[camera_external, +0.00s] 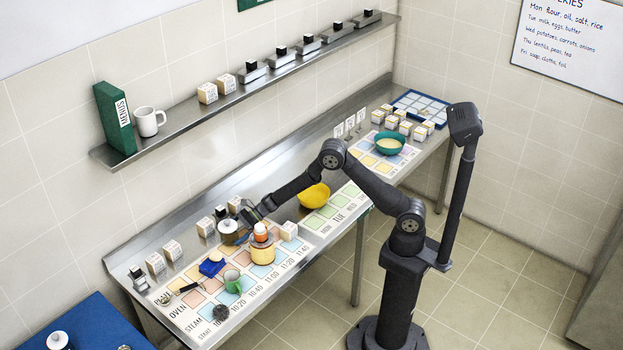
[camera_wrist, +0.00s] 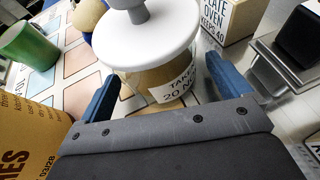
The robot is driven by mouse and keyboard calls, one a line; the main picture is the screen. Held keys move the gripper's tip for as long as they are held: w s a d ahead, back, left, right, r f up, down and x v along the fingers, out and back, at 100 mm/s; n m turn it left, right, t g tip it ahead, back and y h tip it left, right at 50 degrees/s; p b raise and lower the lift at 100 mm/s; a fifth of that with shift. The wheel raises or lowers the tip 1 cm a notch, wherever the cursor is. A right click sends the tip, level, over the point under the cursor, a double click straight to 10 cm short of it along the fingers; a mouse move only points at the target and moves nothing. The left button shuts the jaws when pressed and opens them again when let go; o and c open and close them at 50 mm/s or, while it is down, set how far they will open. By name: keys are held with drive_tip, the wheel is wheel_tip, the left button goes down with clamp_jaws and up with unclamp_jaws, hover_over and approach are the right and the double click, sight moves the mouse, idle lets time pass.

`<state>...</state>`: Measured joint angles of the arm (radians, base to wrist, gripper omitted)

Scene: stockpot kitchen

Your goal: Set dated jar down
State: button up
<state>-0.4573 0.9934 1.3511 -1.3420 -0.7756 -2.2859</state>
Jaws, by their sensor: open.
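The dated jar stands upright in the wrist view, with a white lid (camera_wrist: 150,40) topped by a grey knob and a date label (camera_wrist: 178,88) reading "TAKEN 20". My gripper (camera_wrist: 162,75) is open, with one blue finger on each side of the jar. I cannot tell whether either finger touches it. In the external view the jar (camera_external: 229,238) is at the back edge of the printed mat (camera_external: 262,294), and my gripper (camera_external: 246,213) reaches in beside it. The jar's base is partly hidden by the gripper in the wrist view.
A yellow tub (camera_external: 262,255) with an orange-topped item on it stands close to the jar. White label boxes (camera_external: 206,227) stand behind it. A yellow bowl (camera_external: 314,195) is to the right.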

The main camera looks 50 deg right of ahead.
sight(221, 237)
drive_tip(key=v, duration=0.9)
drive_tip(key=shift+s+d+r, duration=0.1)
drive_tip(key=shift+s+d, duration=0.1)
drive_tip(key=shift+d, duration=0.1)
drive_tip(key=x, duration=1.2)
wheel_tip(221, 237, up, 2)
drive_tip(key=shift+w+r, duration=0.1)
drive_tip(key=shift+a+r, duration=0.1)
drive_tip(key=shift+r, duration=0.75)
